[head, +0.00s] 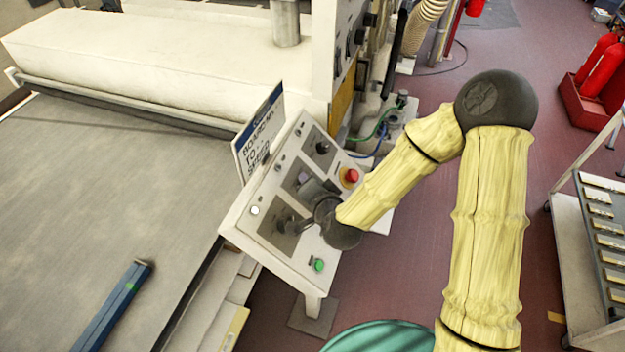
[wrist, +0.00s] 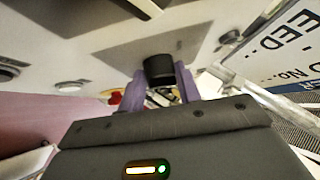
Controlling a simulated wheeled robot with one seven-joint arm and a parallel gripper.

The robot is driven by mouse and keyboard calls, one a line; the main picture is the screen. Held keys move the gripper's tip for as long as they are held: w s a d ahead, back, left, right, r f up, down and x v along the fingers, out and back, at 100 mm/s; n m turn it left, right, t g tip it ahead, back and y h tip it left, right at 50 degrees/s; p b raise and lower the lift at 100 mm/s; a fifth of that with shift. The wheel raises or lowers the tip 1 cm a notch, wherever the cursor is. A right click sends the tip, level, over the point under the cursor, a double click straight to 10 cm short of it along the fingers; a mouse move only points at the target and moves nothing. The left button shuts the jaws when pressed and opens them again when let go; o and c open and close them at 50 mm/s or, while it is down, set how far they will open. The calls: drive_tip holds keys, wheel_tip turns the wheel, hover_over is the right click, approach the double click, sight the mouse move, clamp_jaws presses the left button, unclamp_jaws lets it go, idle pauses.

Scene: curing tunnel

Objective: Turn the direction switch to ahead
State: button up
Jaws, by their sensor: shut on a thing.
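The control panel (head: 262,195) is a slanted pale box with several knobs, buttons and dark grey plates. My gripper (head: 301,226) reaches the lower grey plate (head: 272,231) from the right. In the wrist view its two purple fingers (wrist: 160,84) stand on either side of a black knob (wrist: 158,67) and are shut on it. The knob sits in front of a grey plate (wrist: 135,42). Its pointer and label are hidden or too small to read, so I cannot tell its position. Another black knob (head: 322,147) is on the upper plate.
A red button (head: 350,176) sits close beside my forearm, and a green button (head: 319,265) is below my gripper. A sign (head: 258,135) stands behind the panel. A grey belt (head: 110,190) lies left. A rack (head: 590,240) and red extinguishers (head: 600,65) are right.

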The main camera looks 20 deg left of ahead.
drive_tip(key=shift+w+a+r+m+g+h+p, duration=0.15)
drive_tip(key=shift+m+h+p, duration=0.25)
drive_tip(key=shift+m+h, duration=0.2)
drive_tip(key=shift+s+r+m+g+h+p, duration=0.15)
drive_tip(key=shift+m+h+p, duration=0.3)
drive_tip(key=shift+m, duration=0.25)
drive_tip(key=shift+w+f, duration=0.1)
drive_tip(key=o, duration=1)
drive_tip(key=shift+c, duration=0.2)
